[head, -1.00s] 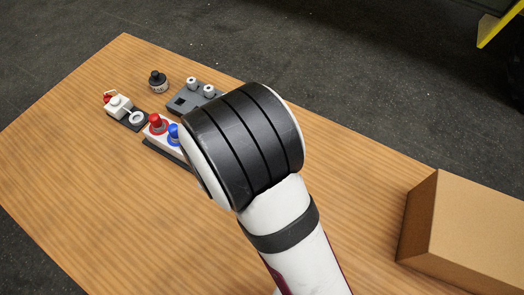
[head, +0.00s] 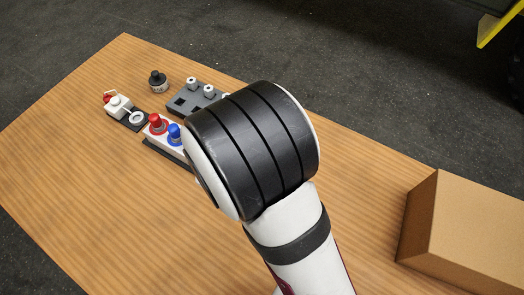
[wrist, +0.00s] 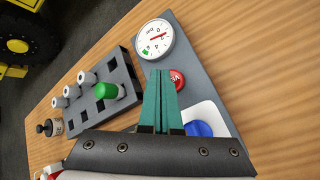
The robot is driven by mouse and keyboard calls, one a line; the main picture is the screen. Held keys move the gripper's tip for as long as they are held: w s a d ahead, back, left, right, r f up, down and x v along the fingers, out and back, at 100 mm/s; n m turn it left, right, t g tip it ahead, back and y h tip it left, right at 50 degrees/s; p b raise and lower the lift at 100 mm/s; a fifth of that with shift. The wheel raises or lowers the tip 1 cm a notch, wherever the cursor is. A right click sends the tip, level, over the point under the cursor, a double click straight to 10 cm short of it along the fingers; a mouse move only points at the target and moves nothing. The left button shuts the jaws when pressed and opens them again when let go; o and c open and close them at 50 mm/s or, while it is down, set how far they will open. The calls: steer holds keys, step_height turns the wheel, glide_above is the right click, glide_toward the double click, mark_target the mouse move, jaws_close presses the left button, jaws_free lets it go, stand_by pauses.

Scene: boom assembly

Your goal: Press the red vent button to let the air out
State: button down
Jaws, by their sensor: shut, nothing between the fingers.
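The red vent button (wrist: 177,80) shows in the wrist view, a low round red disc with partly hidden white lettering, on a grey panel (wrist: 205,78). My gripper (wrist: 160,73) has its teal fingers together, with nothing between them. In the picture the fingertips lie just left of the button and cover its left part; I cannot tell the height gap. A round white gauge (wrist: 154,40) with a red needle and a green mark sits beyond the fingertips on the same panel. In the head view my arm hides the gripper, the vent button and the gauge.
A blue knob (wrist: 198,128) on a white base is right of the fingers. A grey rack (wrist: 119,70) with white-topped pegs and a green peg (wrist: 106,91) stands left. In the head view, a red knob (head: 156,121) stands beside the blue one; a cardboard box (head: 465,230) is right.

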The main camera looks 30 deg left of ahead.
steer(key=shift+r, duration=2.5)
